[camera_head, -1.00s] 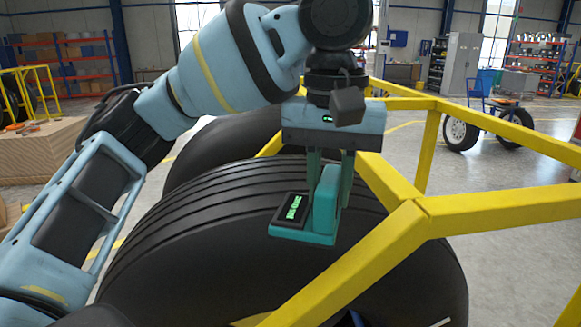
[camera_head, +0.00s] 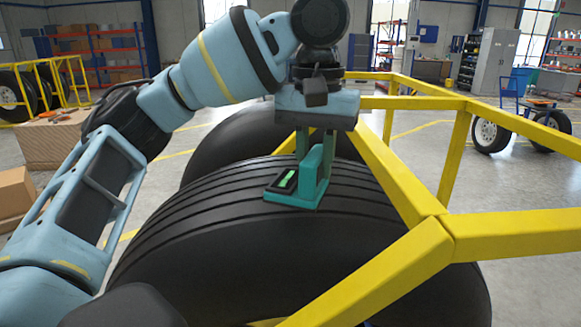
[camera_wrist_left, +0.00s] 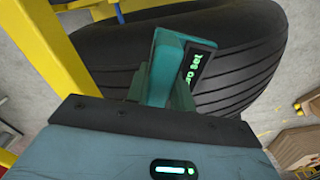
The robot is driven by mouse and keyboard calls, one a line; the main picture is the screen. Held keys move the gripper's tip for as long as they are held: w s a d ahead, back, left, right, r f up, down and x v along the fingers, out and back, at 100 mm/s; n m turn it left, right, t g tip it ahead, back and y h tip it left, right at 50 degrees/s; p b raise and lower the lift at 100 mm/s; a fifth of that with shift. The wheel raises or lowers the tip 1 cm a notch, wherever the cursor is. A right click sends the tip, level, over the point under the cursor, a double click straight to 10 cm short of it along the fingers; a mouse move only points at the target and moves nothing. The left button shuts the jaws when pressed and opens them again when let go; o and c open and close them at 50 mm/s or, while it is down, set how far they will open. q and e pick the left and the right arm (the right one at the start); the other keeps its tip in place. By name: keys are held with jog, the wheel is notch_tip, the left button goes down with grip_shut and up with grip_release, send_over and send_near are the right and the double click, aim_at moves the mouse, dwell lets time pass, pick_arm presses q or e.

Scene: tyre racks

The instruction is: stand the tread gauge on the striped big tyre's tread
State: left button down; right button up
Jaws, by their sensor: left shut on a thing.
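The striped big tyre (camera_head: 200,233), black with several tread grooves, stands in the yellow frame. The teal tread gauge (camera_head: 293,199) has a flat base, an upright block and a dark display with green digits. My left gripper (camera_head: 317,148) is shut on its upright block from above. The gauge is upright over the grooved tread; I cannot tell whether its base touches the rubber. In the left wrist view the gauge (camera_wrist_left: 154,62) is in front of the tread (camera_wrist_left: 240,70), its underside hidden. My right gripper is not in view.
Yellow frame bars (camera_head: 386,178) run close to the right of the gauge and tyre. A second dark tyre (camera_head: 225,146) stands just behind. A wooden crate (camera_head: 45,145) and cardboard box (camera_head: 14,195) are at left. A wheeled cart (camera_head: 525,125) stands far right on open floor.

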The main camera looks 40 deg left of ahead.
aim_at(291, 170)
pick_arm(q)
jog(key=a, duration=0.2)
jog(key=w+a, duration=0.1)
jog(key=a, duration=0.1)
jog(key=w+a, duration=0.1)
jog(key=a, duration=0.1)
jog(key=shift+w+a+f, duration=0.25)
jog(key=shift+f, duration=1.75)
jog(key=shift+d+f, duration=0.1)
jog(key=shift+f, duration=0.1)
jog(key=c, duration=1.2)
grip_release()
jog(key=shift+r, duration=0.1)
notch_tip(291, 170, up, 12)
